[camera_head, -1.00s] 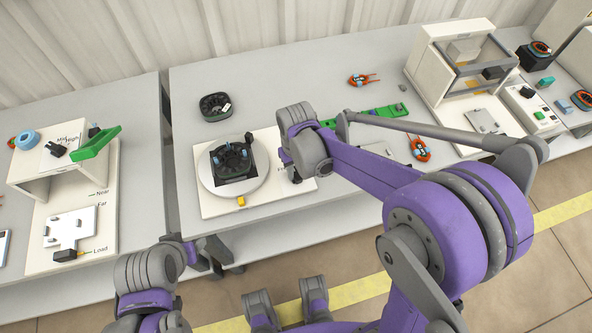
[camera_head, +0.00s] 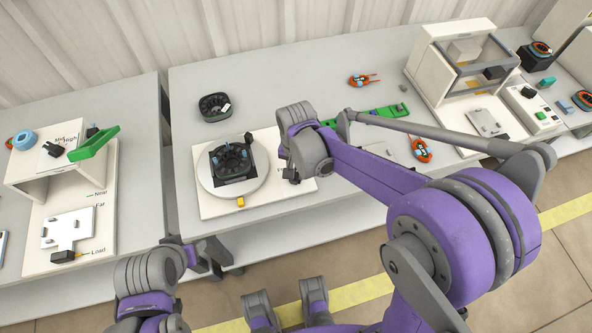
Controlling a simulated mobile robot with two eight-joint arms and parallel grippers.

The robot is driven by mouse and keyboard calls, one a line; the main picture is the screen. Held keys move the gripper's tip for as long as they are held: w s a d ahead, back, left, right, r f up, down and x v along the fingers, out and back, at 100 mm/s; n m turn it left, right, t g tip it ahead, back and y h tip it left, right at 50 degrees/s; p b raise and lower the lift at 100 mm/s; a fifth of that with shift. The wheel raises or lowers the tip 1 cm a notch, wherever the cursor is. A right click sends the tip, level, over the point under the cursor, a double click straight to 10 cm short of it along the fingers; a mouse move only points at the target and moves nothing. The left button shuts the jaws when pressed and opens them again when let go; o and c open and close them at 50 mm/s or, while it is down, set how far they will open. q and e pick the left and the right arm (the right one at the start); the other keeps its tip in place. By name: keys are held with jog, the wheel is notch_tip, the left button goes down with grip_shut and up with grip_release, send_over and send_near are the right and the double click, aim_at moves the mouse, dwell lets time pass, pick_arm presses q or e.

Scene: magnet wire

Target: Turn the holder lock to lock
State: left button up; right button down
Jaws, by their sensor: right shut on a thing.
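The holder is a black square base (camera_head: 239,181) with a dark round stator-like ring (camera_head: 231,158) on it. It sits on a white round plate (camera_head: 211,184) on a white board. A small black knob (camera_head: 248,138) stands at its back edge and a yellow block (camera_head: 240,202) at its front. My right gripper (camera_head: 291,174) is just right of the round plate, low over the board. It is shut on a part that my own wrist hides, so I cannot tell whether that is the holder lock. My left gripper cannot be made out; only left arm links show at lower left.
A dark ring (camera_head: 214,106) lies behind the board. A separate table (camera_head: 140,110) with a white stand is at left. The table between ring and pliers is clear.

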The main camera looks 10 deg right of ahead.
aim_at(296, 174)
jog(key=shift+m, duration=0.3)
jog(key=c, duration=0.7)
grip_release()
notch_tip(296, 174, up, 11)
jog(key=shift+f+p, duration=0.1)
jog(key=shift+p, duration=0.65)
jog(key=s+d+r+n+t+p, duration=0.1)
jog(key=s+d+n+p, duration=0.1)
jog(key=s, duration=0.2)
jog(key=s+d+r+n+t+p, duration=0.2)
jog(key=s, duration=0.3)
jog(key=s+d+r+n+t+p, duration=0.1)
jog(key=s+d+n+t+p, duration=0.1)
jog(key=s, duration=0.3)
jog(key=shift+s+d+r+n+p, duration=0.25)
jog(key=shift+d+r+n+p, duration=0.05)
jog(key=shift+d+r+n, duration=0.1)
